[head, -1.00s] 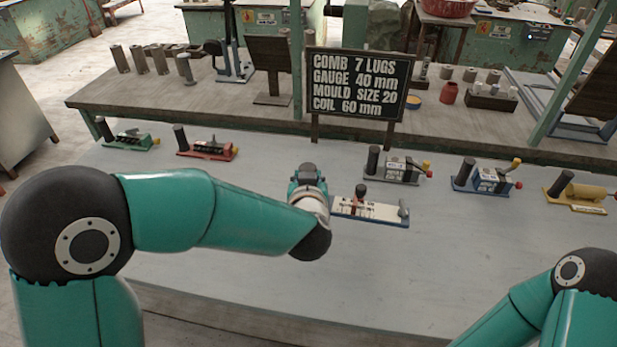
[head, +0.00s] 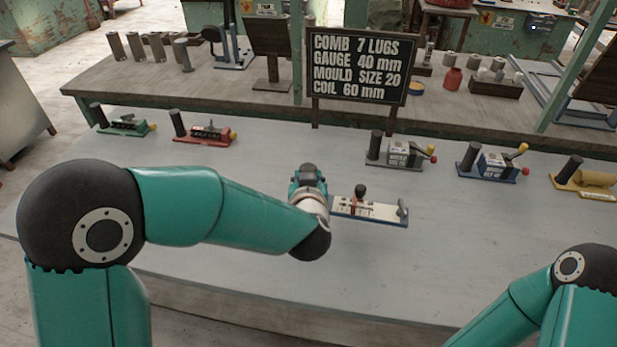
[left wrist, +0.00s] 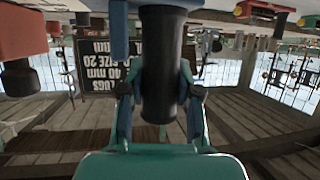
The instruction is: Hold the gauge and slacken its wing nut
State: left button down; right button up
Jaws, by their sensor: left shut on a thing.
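The gauge (head: 372,210) is a flat plate with a pale scale face and a blue edge, right of centre in the head view. A dark upright knob (head: 360,192), seemingly its wing nut, stands on its scale, and a grey part (head: 402,209) sits at its right end. My left gripper (head: 308,182) is at the gauge's left end, its fingers largely hidden by my wrist. In the left wrist view its fingers are shut on the gauge's black cylindrical handle (left wrist: 160,65). Whether the gauge touches the bench is unclear. My right gripper is out of view.
Green (head: 122,124), red (head: 204,134), grey (head: 400,152), blue (head: 492,162) and yellow (head: 585,180) devices stand along the bench's back. A sign (head: 358,68) reads comb 7 lugs, gauge 40 mm, mould size 20, coil 60 mm. The pale bench top (head: 430,270) in front is clear.

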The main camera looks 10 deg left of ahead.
pick_arm(q)
jog(key=shift+f+b, duration=2.35)
jog(key=shift+f, duration=0.9)
jog(key=shift+f+b, duration=1.2)
jog(key=shift+f, duration=0.3)
jog(key=shift+f, duration=0.25)
